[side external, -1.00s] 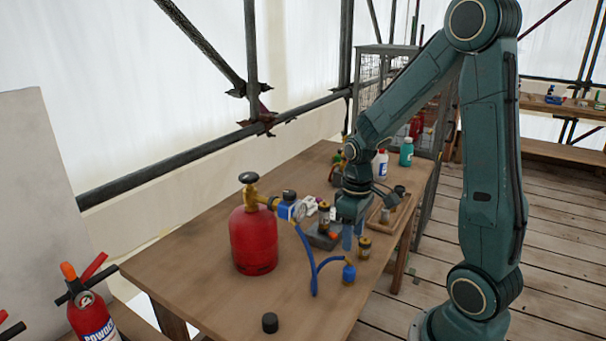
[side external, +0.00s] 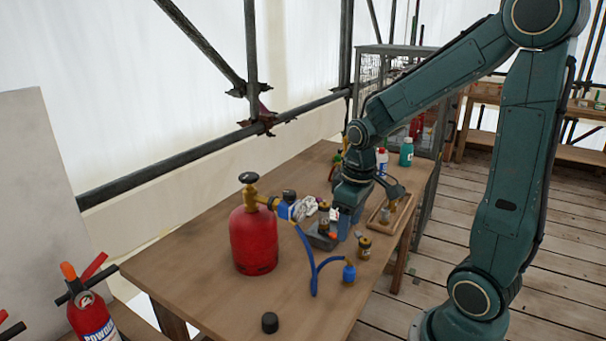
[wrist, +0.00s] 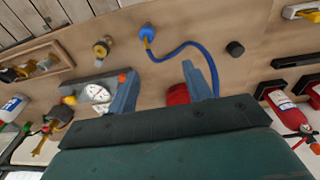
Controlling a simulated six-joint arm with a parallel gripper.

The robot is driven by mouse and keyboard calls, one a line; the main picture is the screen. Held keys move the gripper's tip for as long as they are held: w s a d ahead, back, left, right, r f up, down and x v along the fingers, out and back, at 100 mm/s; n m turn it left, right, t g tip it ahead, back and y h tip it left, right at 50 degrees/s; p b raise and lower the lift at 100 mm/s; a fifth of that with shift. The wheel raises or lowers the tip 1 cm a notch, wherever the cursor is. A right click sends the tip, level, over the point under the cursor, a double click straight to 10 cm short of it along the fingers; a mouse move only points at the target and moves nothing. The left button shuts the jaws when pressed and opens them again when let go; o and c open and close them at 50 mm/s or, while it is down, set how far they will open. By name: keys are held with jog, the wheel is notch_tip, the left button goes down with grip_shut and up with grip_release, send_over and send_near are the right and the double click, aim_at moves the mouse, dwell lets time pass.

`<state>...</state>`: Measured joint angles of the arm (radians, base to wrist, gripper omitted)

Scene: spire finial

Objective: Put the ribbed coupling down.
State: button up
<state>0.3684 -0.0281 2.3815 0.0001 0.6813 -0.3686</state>
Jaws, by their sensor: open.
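A brass coupling with a grey end, which I take to be the ribbed coupling (side external: 364,248), stands on the wooden table (side external: 210,290) near its right edge. In the wrist view it shows at upper left (wrist: 102,47), clear of the fingers; its ribs are too small to make out. My gripper (side external: 350,228) is just left of and behind it in the side view, apart from it. In the wrist view my gripper (wrist: 160,85) has its two blue fingers wide apart, with nothing gripped between them.
A red gas cylinder (side external: 253,242) with a blue hose (side external: 312,265) stands left of my gripper. A grey block (side external: 322,242) with a gauge (wrist: 97,93) is close by. A wooden tray (side external: 406,213) lies behind. A black cap (side external: 270,322) sits near the front, where the table is mostly clear.

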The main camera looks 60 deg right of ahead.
jog(key=s+a+r+t, duration=0.4)
jog(key=s+a+r, duration=0.4)
jog(key=a+r, duration=0.2)
jog(key=shift+v, duration=0.85)
jog(key=shift+w, duration=0.1)
dwell(0.5)
